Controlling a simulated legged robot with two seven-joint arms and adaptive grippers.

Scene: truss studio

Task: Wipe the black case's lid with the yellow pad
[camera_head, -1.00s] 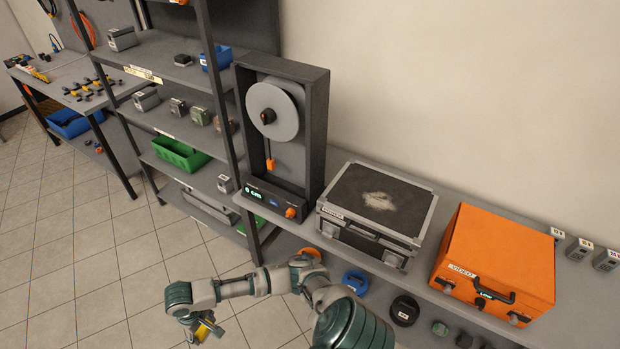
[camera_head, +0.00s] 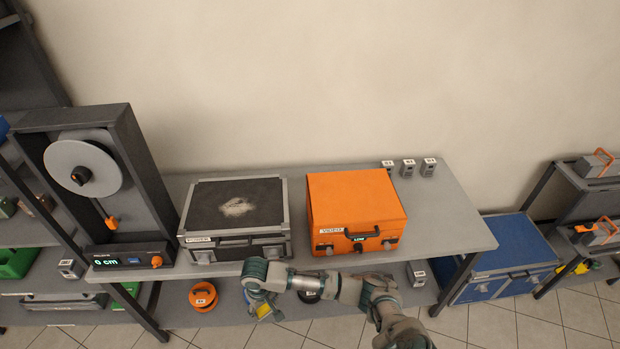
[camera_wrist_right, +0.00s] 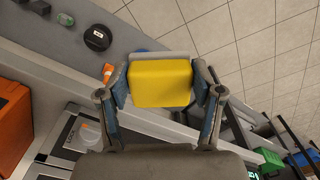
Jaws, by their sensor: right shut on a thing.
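The black case (camera_head: 204,206) stands shut on the grey bench, with silver edges and a pale dusty smudge (camera_head: 237,207) in the middle of its dark lid. My right gripper (camera_wrist_right: 160,84) is shut on the yellow pad (camera_wrist_right: 160,82), which has a grey strip along one edge. In the head view the right gripper (camera_head: 262,303) hangs in front of the bench, below and to the right of the case's front, and a bit of yellow shows at it. It is apart from the lid. My left gripper is not in view.
An orange case (camera_head: 355,205) stands right of the black case. A reel device (camera_head: 85,165) with a display stands to its left. Small grey boxes (camera_head: 408,168) line the bench's back. Orange and dark round items lie on the lower shelf (camera_head: 180,312). The bench's right end (camera_head: 455,215) is clear.

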